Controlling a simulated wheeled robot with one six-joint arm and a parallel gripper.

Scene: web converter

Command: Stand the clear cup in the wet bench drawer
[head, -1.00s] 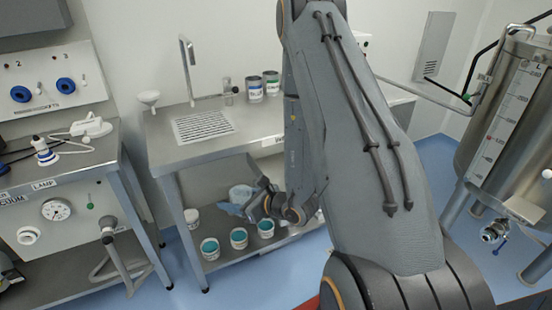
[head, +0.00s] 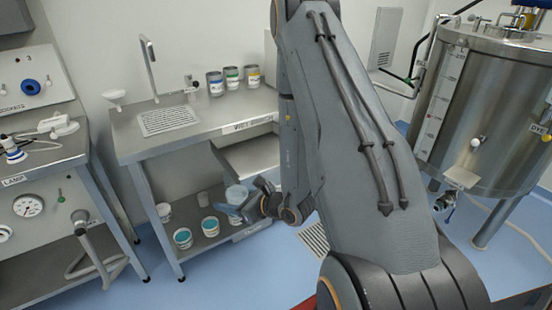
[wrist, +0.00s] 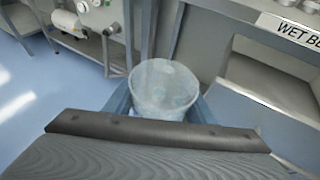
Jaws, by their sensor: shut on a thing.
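The clear cup (wrist: 163,88) is upright between the two blue fingers of my gripper (wrist: 160,108) in the wrist view. My gripper is shut on it. In the head view the cup (head: 237,194) shows small beside my gripper (head: 232,211), in front of the wet bench and below its top. The wet bench drawer (head: 250,158) is pulled out under the bench label, partly hidden by my arm. In the wrist view the drawer (wrist: 262,118) is to the right of the cup, its inside partly in view. The cup is outside the drawer.
The wet bench top (head: 205,122) carries a drain grid and several labelled cans (head: 232,77). Teal-filled tubs (head: 183,238) stand on the lower shelf.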

